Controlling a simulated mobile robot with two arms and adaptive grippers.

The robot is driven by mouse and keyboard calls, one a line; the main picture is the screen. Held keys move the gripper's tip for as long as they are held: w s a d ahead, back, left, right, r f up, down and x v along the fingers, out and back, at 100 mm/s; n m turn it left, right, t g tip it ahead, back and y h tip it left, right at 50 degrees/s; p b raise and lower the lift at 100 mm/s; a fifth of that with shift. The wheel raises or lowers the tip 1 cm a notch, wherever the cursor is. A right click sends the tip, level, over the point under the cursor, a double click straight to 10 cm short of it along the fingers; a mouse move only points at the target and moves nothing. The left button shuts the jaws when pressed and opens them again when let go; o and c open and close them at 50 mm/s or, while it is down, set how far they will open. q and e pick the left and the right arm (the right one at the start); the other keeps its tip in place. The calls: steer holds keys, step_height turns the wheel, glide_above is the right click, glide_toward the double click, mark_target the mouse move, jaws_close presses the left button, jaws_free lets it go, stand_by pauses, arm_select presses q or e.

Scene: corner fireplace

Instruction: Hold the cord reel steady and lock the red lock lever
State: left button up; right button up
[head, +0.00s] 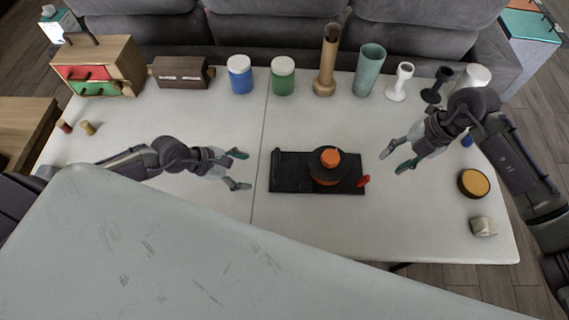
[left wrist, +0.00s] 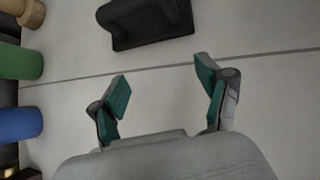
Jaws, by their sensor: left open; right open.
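The cord reel (head: 326,172) is black and orange with an orange knob on top. It sits on a black base plate (head: 292,184) in the middle of the white table. The red lock lever (head: 364,181) sticks out at the right end of the plate. My left gripper (head: 243,170) is open and empty, to the left of the plate and apart from it. In the left wrist view its fingers (left wrist: 163,80) are spread, with the end of the black plate (left wrist: 150,22) beyond them. My right gripper (head: 391,160) is open and empty, to the right of the reel.
A drawer box (head: 98,68) stands at back left. A yellow-topped round tin (head: 473,183) and a pale block (head: 483,227) lie at right.

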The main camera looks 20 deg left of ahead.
mark_target(323, 160)
arm_select(q)
steer(key=d+r, duration=0.1)
steer(key=d, duration=0.1)
steer(key=d+r+n+t+h, duration=0.1)
steer(key=d, duration=0.2)
steer(key=d+r+h, duration=0.1)
steer(key=d+r, duration=0.1)
steer(key=d, duration=0.1)
steer(key=shift+d+n+t, duration=0.15)
steer(key=shift+n+t, duration=0.25)
steer(key=w+d+r+n+t+h, duration=0.1)
steer(key=w+d+r+n+t, duration=0.1)
steer(key=d+r+n+t, duration=0.15)
steer(key=shift+m+g, duration=0.45)
steer(key=shift+m, duration=0.1)
steer(key=x, duration=1.2)
steer(key=shift+d, duration=0.45)
